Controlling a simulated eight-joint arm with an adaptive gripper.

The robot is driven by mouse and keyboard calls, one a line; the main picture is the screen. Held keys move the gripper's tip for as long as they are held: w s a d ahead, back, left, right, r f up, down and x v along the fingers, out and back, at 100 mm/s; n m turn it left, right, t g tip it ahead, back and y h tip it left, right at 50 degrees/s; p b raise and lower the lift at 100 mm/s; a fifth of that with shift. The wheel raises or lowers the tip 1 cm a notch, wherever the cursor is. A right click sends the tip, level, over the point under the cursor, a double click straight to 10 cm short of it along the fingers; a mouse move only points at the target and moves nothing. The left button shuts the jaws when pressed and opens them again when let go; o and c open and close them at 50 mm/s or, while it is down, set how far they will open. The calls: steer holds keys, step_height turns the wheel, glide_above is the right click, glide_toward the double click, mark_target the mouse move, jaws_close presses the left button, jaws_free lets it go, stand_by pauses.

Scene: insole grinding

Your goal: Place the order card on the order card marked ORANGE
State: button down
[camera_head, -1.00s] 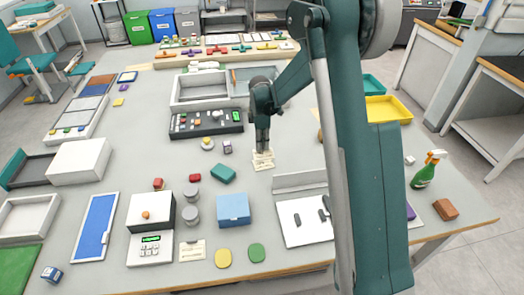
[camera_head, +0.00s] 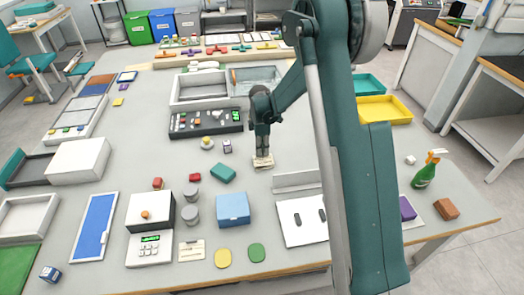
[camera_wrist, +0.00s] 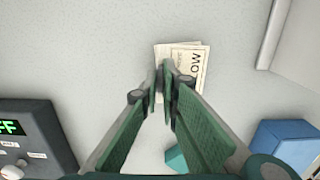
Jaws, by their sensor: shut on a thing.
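My gripper (camera_head: 263,154) is near the middle of the table, pointing down, its fingertips closed on a pale order card. In the wrist view, my gripper (camera_wrist: 165,78) has its fingertips at the near edge of two overlapping cards. The upper order card (camera_wrist: 189,66) has dark letters ending in "LOW". Another pale card (camera_wrist: 159,47) shows partly at its left and far side. The cards (camera_head: 263,164) show small beneath the fingers in the head view. I cannot read the word ORANGE, and cannot tell for sure whether the two cards touch.
A dark control panel (camera_head: 206,122) lies behind and left of my gripper. A teal block (camera_head: 222,173) lies in front left, a blue box (camera_head: 233,209) nearer the front. Another card (camera_head: 192,250) lies near the front edge.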

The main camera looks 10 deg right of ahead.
steer(key=shift+f, duration=0.15)
steer(key=c, duration=3.1)
jaws_free()
steer(key=o, duration=0.5)
steer(key=shift+r+p, duration=0.35)
steer(key=shift+r, duration=0.15)
steer(key=r, duration=1.1)
steer(key=shift+a+r+p, duration=0.2)
steer(key=shift+r+p, duration=0.15)
steer(key=shift+r, duration=0.05)
